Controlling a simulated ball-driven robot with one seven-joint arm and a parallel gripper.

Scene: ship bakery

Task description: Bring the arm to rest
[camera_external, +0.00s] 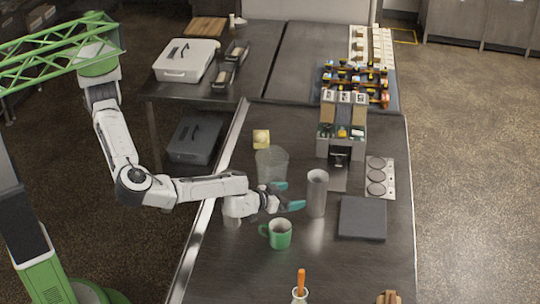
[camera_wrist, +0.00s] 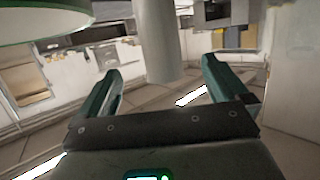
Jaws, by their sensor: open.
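My gripper (camera_external: 292,196) is low over the dark counter (camera_external: 340,270), with its two teal fingers apart and nothing between them. A tall grey metal cylinder (camera_external: 317,192) stands upright just right of the fingertips. In the wrist view my gripper (camera_wrist: 160,70) is open, and a grey cylinder (camera_wrist: 155,42) shows beyond and between the fingers. My arm reaches over the counter's left edge with its elbow bent. A green mug (camera_external: 279,235) stands in front of my gripper, and a clear container (camera_external: 271,163) stands behind it.
A dark square slab (camera_external: 362,218) and a light tray with round wells (camera_external: 377,178) lie to the right. A dispenser (camera_external: 341,130) stands behind the cylinder. A jar with an orange-handled tool (camera_external: 300,285) stands in front. The counter's front middle has free room.

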